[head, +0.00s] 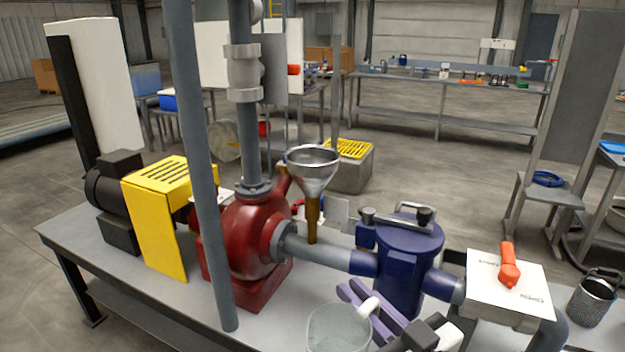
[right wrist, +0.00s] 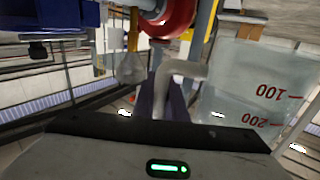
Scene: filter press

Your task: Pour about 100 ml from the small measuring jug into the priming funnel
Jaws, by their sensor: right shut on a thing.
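The small measuring jug (head: 338,330) is clear, with a pale handle, and shows at the bottom of the head view. Its wall with red 100 and 200 marks fills the right of the right wrist view (right wrist: 245,85). My right gripper (head: 354,292), with purple fingers, is shut on the jug's handle (right wrist: 183,72). I cannot make out the liquid level. The priming funnel (head: 313,168) is a metal cone on a brass stem (head: 312,218), standing upright on the grey pipe. The jug is in front of and below the funnel, apart from it. My left gripper is not in view.
The red pump (head: 250,240) is left of the funnel, with a vertical pipe (head: 247,140) rising from it. The blue strainer pot (head: 402,265) is at right. A grey post (head: 200,170) stands before the pump. A white plate with an orange handle (head: 510,270) is further right.

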